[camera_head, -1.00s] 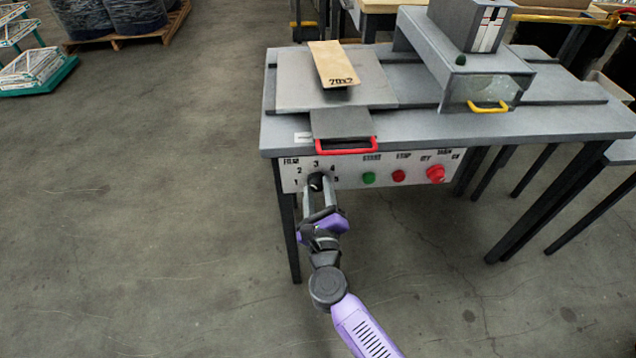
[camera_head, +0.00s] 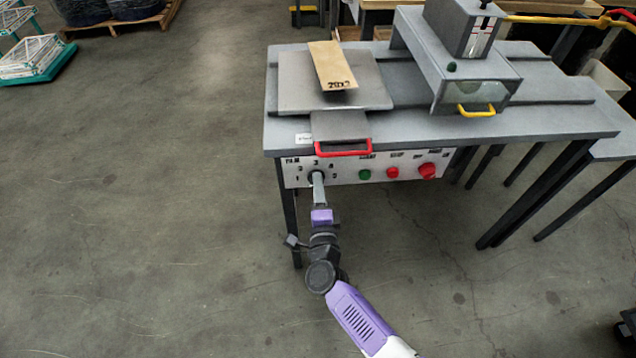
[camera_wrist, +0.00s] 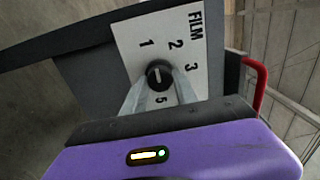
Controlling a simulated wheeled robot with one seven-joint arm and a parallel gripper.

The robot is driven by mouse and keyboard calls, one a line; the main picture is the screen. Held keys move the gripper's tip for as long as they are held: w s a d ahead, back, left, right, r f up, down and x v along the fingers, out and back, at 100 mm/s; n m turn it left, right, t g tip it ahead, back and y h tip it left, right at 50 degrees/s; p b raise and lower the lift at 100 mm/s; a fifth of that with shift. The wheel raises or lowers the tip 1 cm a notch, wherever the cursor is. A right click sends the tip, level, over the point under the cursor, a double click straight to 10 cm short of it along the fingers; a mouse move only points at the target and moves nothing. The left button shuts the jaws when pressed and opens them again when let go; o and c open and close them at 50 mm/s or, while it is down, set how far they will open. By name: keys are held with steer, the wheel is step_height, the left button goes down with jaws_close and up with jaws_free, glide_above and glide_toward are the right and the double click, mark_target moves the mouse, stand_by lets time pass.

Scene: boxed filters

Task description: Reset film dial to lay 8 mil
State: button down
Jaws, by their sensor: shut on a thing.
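The film dial (camera_wrist: 158,70) is a round black knob on the white control panel, with printed numbers 1, 2, 3 and 5 readable around it in the wrist view. A short white mark shows on the knob, but I cannot tell surely which number it points at. In the head view the dial (camera_head: 317,176) is partly hidden by my fingers. My gripper (camera_head: 318,184) is shut on the dial, one finger on each side of it in the wrist view. In the head view the fingers now appear nearly edge-on. The control panel (camera_head: 343,173) also carries FILM lettering.
Right of the dial are a green button (camera_head: 364,174), a red button (camera_head: 392,173) and a larger red knob (camera_head: 428,171). A red handle (camera_head: 343,153) juts out just above the dial.

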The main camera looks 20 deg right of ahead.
steer(key=shift+w+d+r+n+p, duration=0.15)
steer(key=shift+n+p, duration=0.25)
steer(key=shift+n, duration=0.5)
steer(key=shift+w, duration=0.1)
steer(key=c, duration=1)
jaws_free()
steer(key=shift+w, duration=0.1)
steer(key=shift+o, duration=0.2)
steer(key=v, duration=0.8)
steer(key=shift+p, duration=0.4)
